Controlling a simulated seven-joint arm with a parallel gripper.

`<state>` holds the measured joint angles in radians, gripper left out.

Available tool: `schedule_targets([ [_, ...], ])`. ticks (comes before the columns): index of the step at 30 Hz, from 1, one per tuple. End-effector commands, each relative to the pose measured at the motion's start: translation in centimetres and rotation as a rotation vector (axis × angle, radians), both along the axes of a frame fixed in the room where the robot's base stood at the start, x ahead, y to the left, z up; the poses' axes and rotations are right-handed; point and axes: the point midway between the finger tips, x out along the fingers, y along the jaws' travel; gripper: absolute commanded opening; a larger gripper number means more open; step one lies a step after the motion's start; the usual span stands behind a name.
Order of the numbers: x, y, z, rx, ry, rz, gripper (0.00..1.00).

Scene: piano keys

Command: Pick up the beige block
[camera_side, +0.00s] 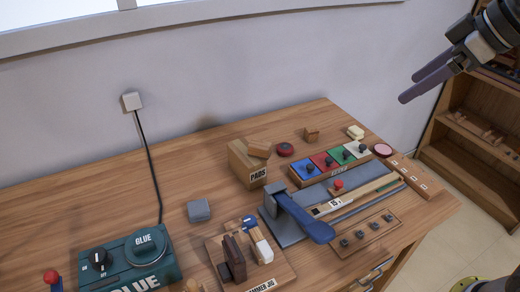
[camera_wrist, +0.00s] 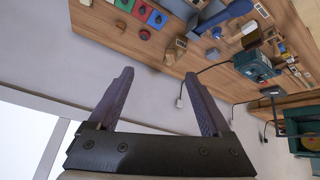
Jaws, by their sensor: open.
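A small beige block (camera_side: 355,131) lies on the wooden table near its back right edge, behind the row of coloured boxes. In the wrist view a small pale thing (camera_wrist: 85,2) at the top edge may be the same block, but it is cut off. My gripper (camera_side: 409,88) is open and empty, high up at the top right of the side view, well above the table and apart from the block. In the wrist view its two purple-grey fingers (camera_wrist: 159,73) stand wide apart with nothing between them.
Blue, red, green and white boxes (camera_side: 330,161) with dark knobs stand near the block. A small brown block (camera_side: 311,133) and a red round button (camera_side: 285,149) are to its left, a pink disc (camera_side: 383,150) to its right. A PADS box (camera_side: 248,164) stands farther left.

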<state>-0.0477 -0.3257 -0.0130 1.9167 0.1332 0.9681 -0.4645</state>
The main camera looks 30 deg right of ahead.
Motion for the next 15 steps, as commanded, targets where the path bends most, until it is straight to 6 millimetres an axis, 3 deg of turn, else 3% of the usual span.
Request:
schedule_targets([
  [1,2.5,0.7,0.3,-0.004,0.008,0.036,0.82],
  [8,12.3,4.2,-0.1,-0.019,0.029,0.181,0.82],
  [11,16.3,5.9,-1.8,-0.020,0.049,0.232,0.82],
  [15,21.2,8.5,-5.5,-0.014,0.090,0.289,0.82],
])
